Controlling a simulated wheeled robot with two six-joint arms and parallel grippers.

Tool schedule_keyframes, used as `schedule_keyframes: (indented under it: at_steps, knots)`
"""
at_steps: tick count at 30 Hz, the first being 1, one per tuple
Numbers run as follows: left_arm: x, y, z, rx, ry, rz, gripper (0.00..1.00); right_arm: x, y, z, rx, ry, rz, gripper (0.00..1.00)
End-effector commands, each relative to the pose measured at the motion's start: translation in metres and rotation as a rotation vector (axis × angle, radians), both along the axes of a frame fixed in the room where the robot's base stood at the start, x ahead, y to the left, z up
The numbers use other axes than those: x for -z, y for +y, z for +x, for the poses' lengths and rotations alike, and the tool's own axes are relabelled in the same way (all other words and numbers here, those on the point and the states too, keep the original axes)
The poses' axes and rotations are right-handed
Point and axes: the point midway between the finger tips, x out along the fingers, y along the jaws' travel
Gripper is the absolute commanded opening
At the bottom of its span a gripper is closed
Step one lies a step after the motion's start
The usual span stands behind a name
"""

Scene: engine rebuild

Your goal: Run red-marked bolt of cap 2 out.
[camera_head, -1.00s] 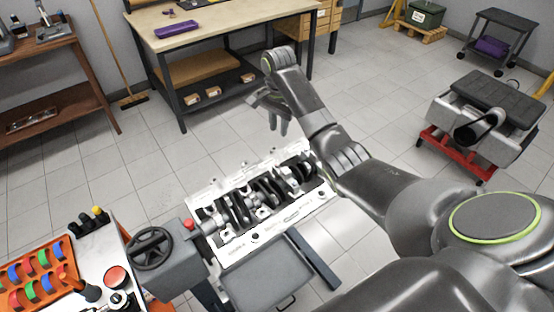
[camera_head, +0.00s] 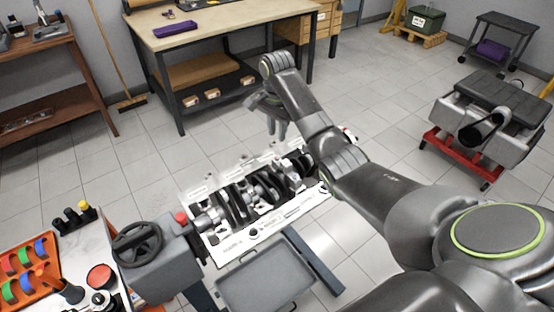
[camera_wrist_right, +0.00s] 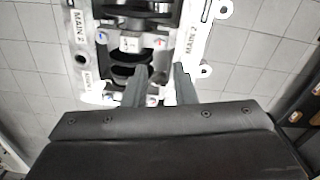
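The engine block (camera_head: 287,214), a pale casting with dark openings and metal caps, sits on a stand in the head view. In the right wrist view its rails (camera_wrist_right: 82,55) carry "MAIN 2" labels. Between the labels is a silver cap (camera_wrist_right: 130,44), with a small blue mark on its left and a small reddish mark on its right; the bolt itself is too small to make out clearly. My right gripper (camera_wrist_right: 161,72) is over the block, its two fingers apart with nothing seen between them. It also shows above the block's far side in the head view (camera_head: 276,128). My left gripper is out of view.
A grey stand with a handwheel (camera_head: 137,247) is left of the block, and a grey tray (camera_head: 265,277) is in front. An orange organiser (camera_head: 30,270) lies on a cart at lower left. A workbench (camera_head: 215,32) stands behind.

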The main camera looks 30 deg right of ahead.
Motion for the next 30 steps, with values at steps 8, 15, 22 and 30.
schedule_keyframes:
  at_steps: [8, 15, 22, 30]
  knots:
    - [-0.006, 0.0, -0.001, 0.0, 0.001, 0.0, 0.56, 0.056, 0.0, -0.001, 0.0, 0.006, 0.001, 0.25]
    - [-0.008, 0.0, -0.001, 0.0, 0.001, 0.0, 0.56, 0.085, 0.0, -0.001, 0.001, 0.002, 0.0, 0.25]
    - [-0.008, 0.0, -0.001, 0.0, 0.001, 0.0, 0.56, 0.09, 0.0, 0.0, 0.0, 0.001, 0.0, 0.25]
    - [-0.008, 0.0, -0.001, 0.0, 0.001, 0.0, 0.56, 0.09, 0.0, 0.0, 0.0, 0.001, 0.0, 0.08]
